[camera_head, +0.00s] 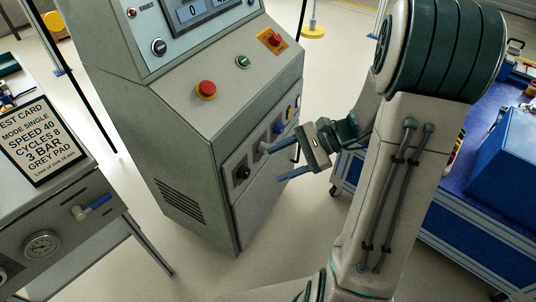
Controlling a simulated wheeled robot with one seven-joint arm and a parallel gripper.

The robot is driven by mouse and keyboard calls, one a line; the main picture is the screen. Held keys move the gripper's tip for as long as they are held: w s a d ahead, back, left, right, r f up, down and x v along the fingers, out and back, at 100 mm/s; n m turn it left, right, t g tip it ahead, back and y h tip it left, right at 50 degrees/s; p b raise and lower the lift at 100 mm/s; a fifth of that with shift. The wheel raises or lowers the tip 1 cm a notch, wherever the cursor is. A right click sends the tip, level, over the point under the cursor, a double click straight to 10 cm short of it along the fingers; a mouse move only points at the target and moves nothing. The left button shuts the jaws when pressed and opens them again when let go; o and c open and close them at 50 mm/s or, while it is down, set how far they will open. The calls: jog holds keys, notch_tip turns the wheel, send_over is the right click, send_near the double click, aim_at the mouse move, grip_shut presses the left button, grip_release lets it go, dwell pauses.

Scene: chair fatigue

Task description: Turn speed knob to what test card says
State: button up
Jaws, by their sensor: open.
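The test card (34,142) lies at the left and reads mode single, speed 40, cycles 8, 3 bar, grey pad. The grey control cabinet (180,130) stands at centre. Its front panel carries a black round knob (243,172) and several other controls in a row rising to the right, partly behind my gripper. I cannot read which knob is the speed knob. My gripper (274,164) is open and empty, its blue-grey fingers pointing left toward the front panel, apparently apart from the black knob.
The cabinet's sloping top has a red mushroom button (206,89), a green button (242,62) and a red control on an orange plate (271,39). A display (195,12) shows 0. A bench with a gauge (41,245) and blue-handled valve (92,205) is left; a blue cart (430,215) is right.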

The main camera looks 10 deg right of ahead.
jog(key=w+d+f+m+t+y+b, duration=0.2)
jog(key=w+d+f+m+t+b, duration=0.25)
jog(key=f, duration=0.35)
jog(key=m+t+b, duration=0.3)
jog(key=m+t, duration=0.3)
send_near(263, 148)
jog(key=w+b+x, duration=0.1)
jog(key=b+x, duration=0.2)
jog(key=x, duration=0.4)
jog(key=shift+w+f, duration=0.25)
jog(key=shift+f, duration=0.3)
jog(key=shift+d+n+g, duration=0.1)
jog(key=shift+n+g, duration=0.15)
jog(key=c, duration=1)
